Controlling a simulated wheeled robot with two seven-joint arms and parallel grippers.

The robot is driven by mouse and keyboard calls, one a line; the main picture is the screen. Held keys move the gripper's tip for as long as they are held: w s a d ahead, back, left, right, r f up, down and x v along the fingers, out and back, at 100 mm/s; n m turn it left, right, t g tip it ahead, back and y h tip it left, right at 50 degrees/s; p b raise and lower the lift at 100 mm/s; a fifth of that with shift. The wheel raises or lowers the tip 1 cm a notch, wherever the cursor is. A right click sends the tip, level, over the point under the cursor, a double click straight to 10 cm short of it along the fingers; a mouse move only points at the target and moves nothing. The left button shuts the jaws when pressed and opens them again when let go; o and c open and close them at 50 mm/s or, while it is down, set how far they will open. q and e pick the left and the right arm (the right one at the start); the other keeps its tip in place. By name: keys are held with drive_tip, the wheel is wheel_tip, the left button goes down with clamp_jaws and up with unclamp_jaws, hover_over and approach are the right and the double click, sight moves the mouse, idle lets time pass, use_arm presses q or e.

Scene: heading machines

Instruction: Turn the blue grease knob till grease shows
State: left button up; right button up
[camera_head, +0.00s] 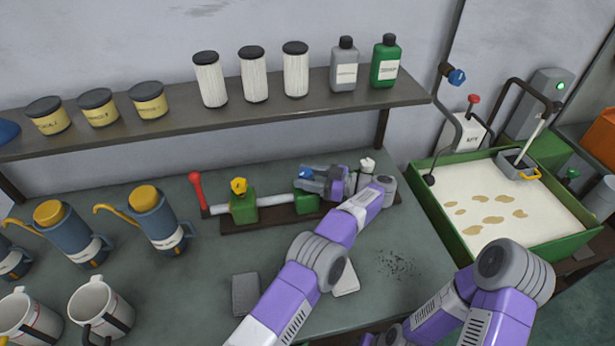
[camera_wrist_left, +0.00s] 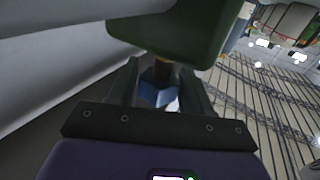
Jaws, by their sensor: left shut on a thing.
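A pipe assembly lies on the workbench, with a grey-white pipe (camera_head: 275,203) running through green blocks. My left gripper (camera_head: 312,181) is at the middle green block (camera_head: 306,203). In the left wrist view its dark fingers are shut on the blue grease knob (camera_wrist_left: 156,93), which sits on a short brownish stem below the green block (camera_wrist_left: 175,32). The fingers cover much of the knob. I cannot make out any grease at it. The left block carries a yellow knob (camera_head: 239,186); a white knob (camera_head: 367,165) shows behind my left wrist. My right gripper is out of view.
A red lever (camera_head: 197,188) stands at the pipe's left end. Blue jugs (camera_head: 158,220) and white mugs (camera_head: 101,306) stand left. A shelf (camera_head: 290,108) with canisters and bottles hangs above. A green-rimmed tray (camera_head: 455,222) of pale material stands right. Dark specks lie on the bench.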

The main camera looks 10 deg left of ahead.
sight(307, 172)
use_arm(q)
drive_tip(key=shift+a+r, duration=0.1)
idle(0.3)
drive_tip(key=o, duration=0.9)
wheel_tip(307, 172, up, 10)
drive_tip(key=shift+f+p, duration=0.1)
drive_tip(key=shift+p, duration=1)
